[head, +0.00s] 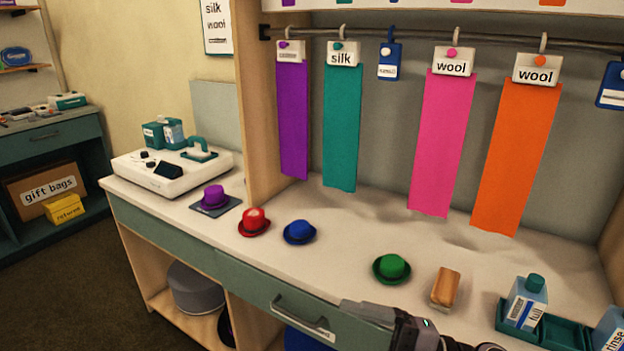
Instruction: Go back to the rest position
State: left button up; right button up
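My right gripper (350,309) shows at the bottom edge, in front of the counter's drawer, its arm coming in from the lower right. It points left, and I cannot tell whether its fingers are open or shut. No object is visible in it. My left gripper is out of view. On the counter (340,255) sit a purple hat (214,196) on a dark mat, a red hat (254,221), a blue hat (299,232) and a green hat (392,267). A wooden-backed brush or block (445,288) lies right of the green hat.
Purple, teal, pink and orange strips (443,145) hang from a rail behind the counter. A green tray (560,332) with bottles (526,302) stands at the right. A white device (172,172) sits at the left end. A drawer handle (302,318) juts from the front.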

jog(key=d+f+m+t+h, duration=1.05)
jog(key=m+t+h, duration=0.25)
jog(key=m, duration=0.7)
jog(key=s+d+f+m+g+h, duration=0.4)
jog(key=s+f, duration=0.7)
jog(key=f, duration=0.3)
jog(key=m+g, duration=0.1)
jog(key=g, duration=0.1)
jog(key=shift+s+m+g+p, duration=0.3)
jog(key=shift+g+p, duration=0.05)
jog(key=shift+g, duration=0.05)
jog(key=shift+f, duration=0.1)
